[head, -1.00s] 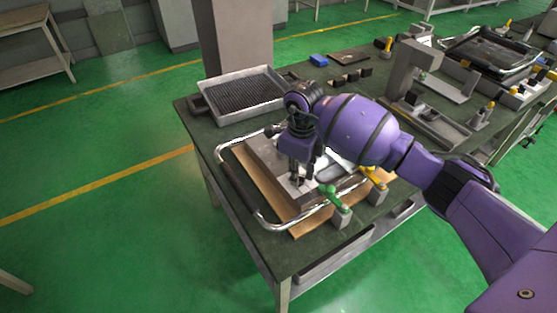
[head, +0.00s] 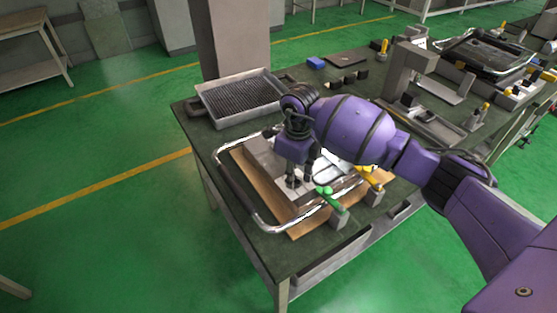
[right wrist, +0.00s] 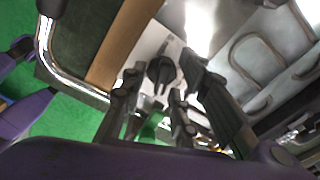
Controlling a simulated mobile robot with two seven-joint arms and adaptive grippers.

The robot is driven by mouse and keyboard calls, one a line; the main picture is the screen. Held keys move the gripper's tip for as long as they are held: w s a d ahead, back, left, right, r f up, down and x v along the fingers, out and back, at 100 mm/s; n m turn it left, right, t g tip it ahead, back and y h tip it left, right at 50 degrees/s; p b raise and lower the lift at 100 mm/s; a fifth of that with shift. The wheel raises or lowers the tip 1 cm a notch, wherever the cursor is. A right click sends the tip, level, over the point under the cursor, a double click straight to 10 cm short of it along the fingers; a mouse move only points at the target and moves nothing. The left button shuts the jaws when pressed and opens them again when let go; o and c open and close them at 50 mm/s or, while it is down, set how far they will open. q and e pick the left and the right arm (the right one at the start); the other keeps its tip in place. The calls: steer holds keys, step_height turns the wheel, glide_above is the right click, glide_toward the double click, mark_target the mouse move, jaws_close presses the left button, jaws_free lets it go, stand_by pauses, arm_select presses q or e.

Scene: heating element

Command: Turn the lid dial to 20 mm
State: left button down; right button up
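The lid dial (right wrist: 162,70) is a small black knob with a pointed end on a pale plate in the right wrist view. In the head view the dial (head: 293,181) shows as a dark spot under my right gripper (head: 303,176). My right gripper points down over the metal lid (head: 262,152). In the right wrist view my right gripper (right wrist: 158,80) is open, its dark fingers on either side of the dial. I cannot tell whether they touch it. The dial's scale is too small to read. My left gripper is not in view.
A bent chrome handle (head: 222,172) runs around the lid. A green clamp lever (head: 326,192) and a yellow one (head: 371,175) stand close by on the right. A mesh tray (head: 212,95) sits behind.

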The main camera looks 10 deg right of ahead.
steer(key=shift+r, duration=0.15)
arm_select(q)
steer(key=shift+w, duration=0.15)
arm_select(e)
step_height(320, 180, up, 12)
stand_by(0.3)
steer(key=shift+f, duration=0.2)
